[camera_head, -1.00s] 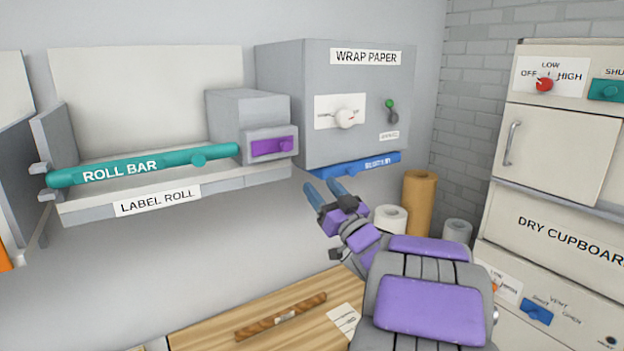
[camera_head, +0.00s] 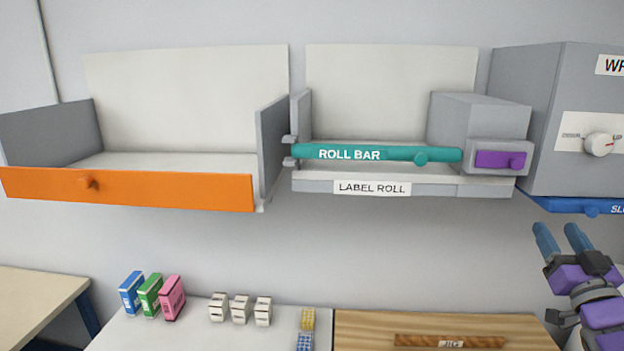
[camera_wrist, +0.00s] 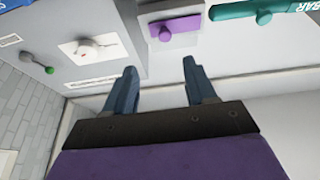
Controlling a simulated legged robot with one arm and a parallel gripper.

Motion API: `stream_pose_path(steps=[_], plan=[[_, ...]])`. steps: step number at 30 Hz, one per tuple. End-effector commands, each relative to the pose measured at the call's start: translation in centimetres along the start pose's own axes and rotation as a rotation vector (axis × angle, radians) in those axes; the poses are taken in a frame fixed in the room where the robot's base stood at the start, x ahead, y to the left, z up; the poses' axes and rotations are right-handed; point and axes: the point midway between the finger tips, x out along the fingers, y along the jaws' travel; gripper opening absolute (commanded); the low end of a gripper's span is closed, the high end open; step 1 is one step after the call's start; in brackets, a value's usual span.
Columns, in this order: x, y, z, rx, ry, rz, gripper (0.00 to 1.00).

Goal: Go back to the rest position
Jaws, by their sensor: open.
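My gripper (camera_head: 562,240) is at the lower right of the head view, with two blue fingers apart and nothing between them. It points up, below the blue bar (camera_head: 590,207) under the wrap paper box (camera_head: 556,120). In the wrist view its fingers (camera_wrist: 158,92) are also apart and empty. Beyond them are the purple slider (camera_wrist: 176,28) and part of the teal roll bar (camera_wrist: 262,12). The gripper appears clear of these things. The rest of my arm is mostly out of the head view.
The label roll shelf (camera_head: 372,188) and the orange-fronted shelf (camera_head: 130,189) hang on the wall. Below stand colored boxes (camera_head: 150,296) and small white blocks (camera_head: 240,309) on a white counter. A wooden board (camera_head: 400,325) holds a brown strip (camera_head: 450,341). The wall between is clear.

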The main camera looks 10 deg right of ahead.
Motion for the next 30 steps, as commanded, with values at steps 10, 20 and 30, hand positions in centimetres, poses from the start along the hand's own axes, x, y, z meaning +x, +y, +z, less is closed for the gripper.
stream_pose_path(steps=[10, 20, 30], plan=[[-0.5, -4.2, 10.2, -0.065, -0.366, 0.162, 0.56], [-8.1, -11.0, 20.3, -0.088, -0.839, 0.246, 0.56], [-23.0, -21.0, 27.4, -0.1, -1.389, 0.15, 0.56]])
